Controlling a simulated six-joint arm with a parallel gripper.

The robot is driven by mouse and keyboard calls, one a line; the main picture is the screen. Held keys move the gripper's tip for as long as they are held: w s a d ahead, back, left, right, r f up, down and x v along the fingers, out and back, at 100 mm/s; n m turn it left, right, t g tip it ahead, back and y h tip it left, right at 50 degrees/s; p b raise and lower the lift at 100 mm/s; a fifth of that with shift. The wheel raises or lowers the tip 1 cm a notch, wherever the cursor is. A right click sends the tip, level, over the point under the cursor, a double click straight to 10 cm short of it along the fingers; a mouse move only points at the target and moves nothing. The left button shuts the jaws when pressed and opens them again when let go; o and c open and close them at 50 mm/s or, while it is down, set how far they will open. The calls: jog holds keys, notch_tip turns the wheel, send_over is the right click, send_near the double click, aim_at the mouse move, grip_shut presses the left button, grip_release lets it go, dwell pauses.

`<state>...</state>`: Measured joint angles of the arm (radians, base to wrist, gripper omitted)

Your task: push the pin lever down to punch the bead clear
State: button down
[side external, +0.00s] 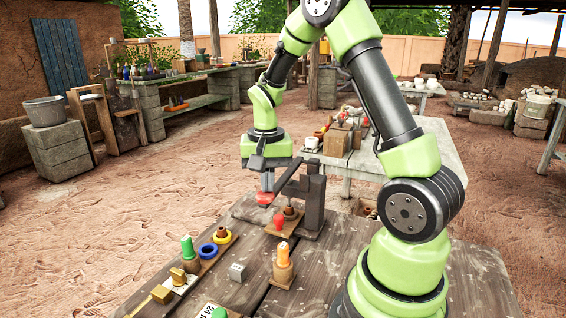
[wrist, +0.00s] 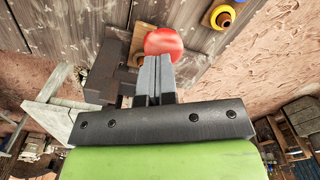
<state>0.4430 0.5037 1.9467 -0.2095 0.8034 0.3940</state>
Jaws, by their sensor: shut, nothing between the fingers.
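The dark metal lever press (side external: 313,203) stands on the plank table, its lever arm (side external: 291,178) slanting down to the left. A red knob (side external: 265,198) is at the lever's free end; in the wrist view it is a red ball (wrist: 163,41) just past my fingertips. My gripper (side external: 266,186) points down, shut and empty, right over the knob; I cannot tell whether it touches. In the wrist view my fingers (wrist: 154,66) are together. A small red piece (side external: 279,222) is on a wooden board beside the press; I cannot tell whether it is the bead.
A block with an orange peg (side external: 283,262) and a small grey cube (side external: 237,271) are in front. A second table (side external: 440,145) stands behind.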

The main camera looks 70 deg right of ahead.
jog(key=shift+f, duration=0.4)
notch_tip(320, 180, up, 13)
jog(key=shift+r, duration=0.15)
dwell(1.4)
jog(key=s+a+r+n+t+y, duration=0.2)
jog(key=s+a+n+t, duration=0.5)
jog(key=s+a, duration=0.5)
jog(key=a+r+n, duration=0.1)
jog(key=a, duration=0.2)
jog(key=shift+a, duration=0.2)
dwell(0.4)
